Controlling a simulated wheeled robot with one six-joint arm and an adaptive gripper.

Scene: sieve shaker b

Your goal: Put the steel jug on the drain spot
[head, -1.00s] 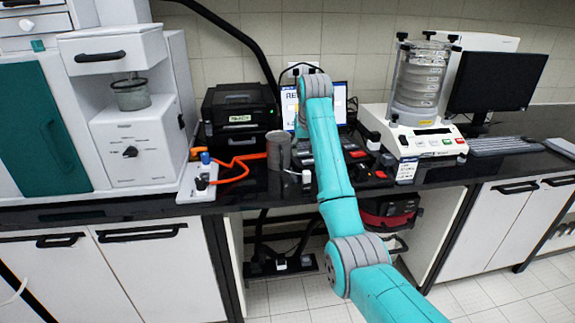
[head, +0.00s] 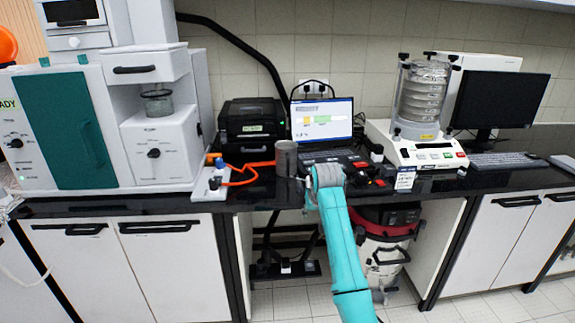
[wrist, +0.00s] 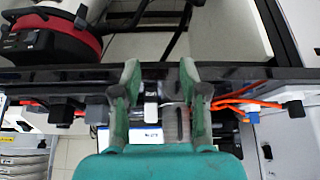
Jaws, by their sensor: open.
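The steel jug (head: 286,160) is a grey cylinder standing upright on the black counter, left of the laptop in the head view. In the wrist view, a metallic shape with a dark slot (wrist: 177,122), likely the jug, shows between the finger bases. My gripper (wrist: 160,66) has its two green fingers spread apart with nothing held between them. In the head view the gripper is mostly hidden by my arm's grey joint, near the counter's front edge, just right of the jug. I cannot pick out the drain spot.
Left of the jug is a white board (head: 212,186) with orange hose. A black printer (head: 251,128) and a laptop (head: 322,122) stand behind. The sieve shaker (head: 417,142) is at right. A red-topped vacuum (head: 386,225) stands under the counter (head: 255,195).

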